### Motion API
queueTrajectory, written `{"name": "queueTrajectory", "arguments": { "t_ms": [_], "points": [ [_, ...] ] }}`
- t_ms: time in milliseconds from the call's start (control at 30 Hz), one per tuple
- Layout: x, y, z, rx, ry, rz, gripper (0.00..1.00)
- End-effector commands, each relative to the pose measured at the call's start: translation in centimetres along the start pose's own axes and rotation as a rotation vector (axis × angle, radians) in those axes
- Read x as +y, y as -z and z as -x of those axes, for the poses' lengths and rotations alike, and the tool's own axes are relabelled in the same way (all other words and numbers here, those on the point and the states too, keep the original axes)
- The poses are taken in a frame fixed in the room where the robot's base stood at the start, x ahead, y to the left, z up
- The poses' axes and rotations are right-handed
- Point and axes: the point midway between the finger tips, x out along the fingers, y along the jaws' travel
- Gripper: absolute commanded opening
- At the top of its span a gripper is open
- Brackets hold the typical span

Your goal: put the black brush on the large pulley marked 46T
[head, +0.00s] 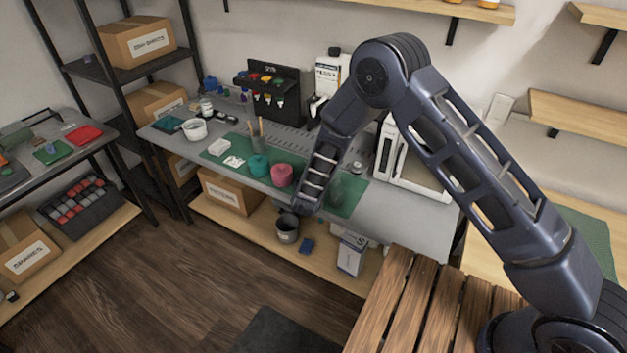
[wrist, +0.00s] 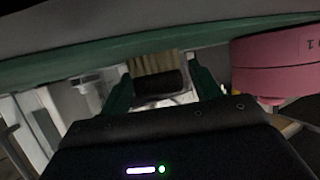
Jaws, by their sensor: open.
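My gripper (head: 304,204) is at the front edge of the grey workbench, and its open fingers (wrist: 163,88) show in the wrist view. Between the fingers is a short black block with pale bristle-like strands, which looks like the black brush (wrist: 158,84); I cannot tell whether the fingers touch it. In the head view the arm seems to hide it. A pink round pulley-like piece (head: 282,176) stands on the green mat, left of the gripper; it is large at the right of the wrist view (wrist: 275,68). A teal round piece (head: 258,165) stands left of it. No 46T mark is readable.
The green mat (head: 214,157) also holds a white block (head: 219,146) and a greenish cylinder (head: 345,194) right of the gripper. A white machine (head: 392,160) stands behind my arm. A dark pot (head: 287,228) is on the shelf below.

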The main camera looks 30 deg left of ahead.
Motion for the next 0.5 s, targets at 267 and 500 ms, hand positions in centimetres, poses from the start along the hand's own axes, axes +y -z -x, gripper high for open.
{"name": "queueTrajectory", "arguments": {
  "t_ms": [267,500],
  "points": [
    [-0.1,-0.1,5.1,-0.002,0.004,0.001,0.63],
    [-0.1,-0.1,9.3,-0.001,0.004,0.002,0.63]
  ]
}}
